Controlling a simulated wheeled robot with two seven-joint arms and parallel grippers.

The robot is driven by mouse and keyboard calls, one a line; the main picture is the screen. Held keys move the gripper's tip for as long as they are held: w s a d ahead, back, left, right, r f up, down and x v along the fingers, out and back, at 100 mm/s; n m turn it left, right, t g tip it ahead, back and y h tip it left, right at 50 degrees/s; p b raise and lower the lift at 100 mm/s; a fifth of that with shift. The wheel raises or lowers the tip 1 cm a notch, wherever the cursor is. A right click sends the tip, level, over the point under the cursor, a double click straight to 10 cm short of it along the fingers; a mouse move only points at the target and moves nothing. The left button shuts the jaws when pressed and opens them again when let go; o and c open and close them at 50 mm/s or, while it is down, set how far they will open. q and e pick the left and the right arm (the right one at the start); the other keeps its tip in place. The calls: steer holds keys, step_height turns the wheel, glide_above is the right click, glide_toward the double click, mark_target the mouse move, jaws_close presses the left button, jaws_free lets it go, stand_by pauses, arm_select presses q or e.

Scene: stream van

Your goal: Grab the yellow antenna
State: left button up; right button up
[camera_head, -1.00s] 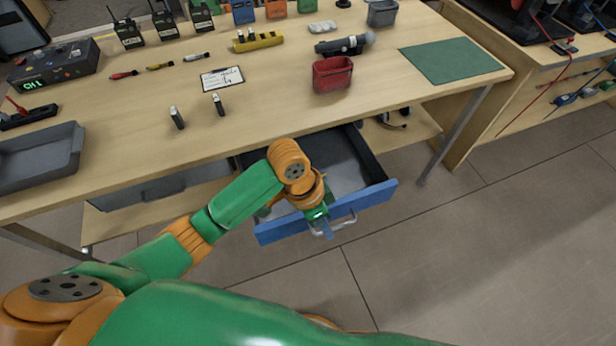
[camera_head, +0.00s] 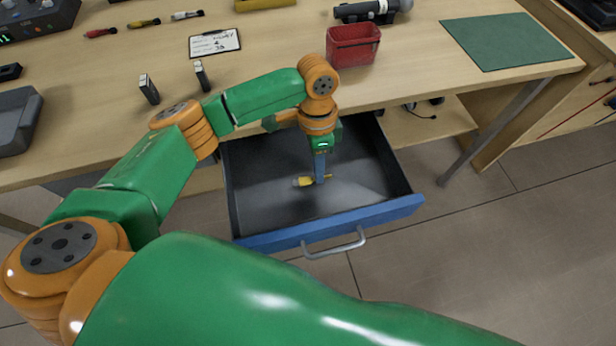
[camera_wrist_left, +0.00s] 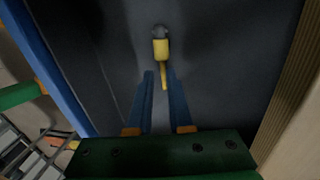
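The yellow antenna (camera_head: 304,181) lies on the dark floor of the open drawer (camera_head: 262,208). In the left wrist view the antenna (camera_wrist_left: 161,50) shows a thick yellow base with a grey connector end and a thin yellow rod. My left gripper (camera_head: 320,181) points down into the drawer at the antenna. In the left wrist view its blue fingers (camera_wrist_left: 161,74) are apart, one on each side of the thin rod, with gaps visible. In the head view the gripper hides part of the antenna. My right gripper is not in view.
The drawer has a blue front with a grey handle (camera_head: 334,244). The tabletop (camera_head: 270,75) overhangs behind my wrist, carrying a red bin (camera_head: 352,46), a clipboard (camera_head: 214,42), small dark sticks and a green mat (camera_head: 507,41). The drawer floor around the antenna is clear.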

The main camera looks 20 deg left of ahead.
arm_select(q)
steer(key=shift+w+f, duration=0.15)
steer(key=shift+f, duration=0.75)
steer(key=shift+d+r, duration=0.1)
jaws_close()
